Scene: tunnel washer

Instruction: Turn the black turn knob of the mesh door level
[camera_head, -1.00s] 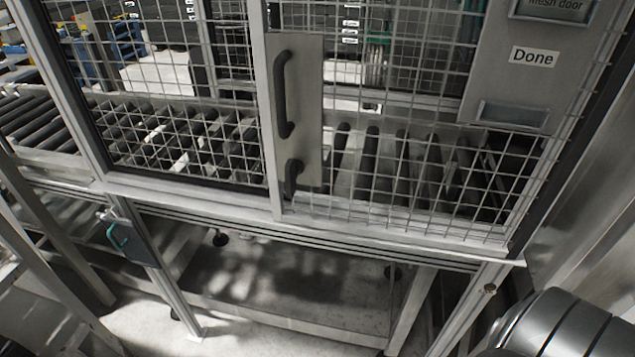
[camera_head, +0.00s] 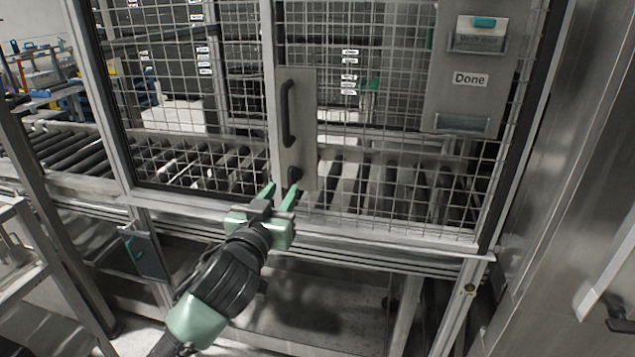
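The mesh door (camera_head: 375,120) stands shut in front of a roller conveyor. A grey plate (camera_head: 304,135) on the door carries a black bar handle (camera_head: 287,113). Below the handle on the same plate is the black turn knob (camera_head: 295,174); it appears upright or tilted, its exact angle is hard to tell. My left gripper (camera_head: 279,194) reaches up from below, its two green fingers apart and empty. The fingertips are just below the knob; I cannot tell whether the right finger touches it. My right gripper is not in view.
A "Done" panel (camera_head: 443,100) with card holders is on the door's right. A metal frame rail (camera_head: 380,241) runs below the door. A steel cabinet (camera_head: 570,190) with a black handle (camera_head: 619,314) stands at the right.

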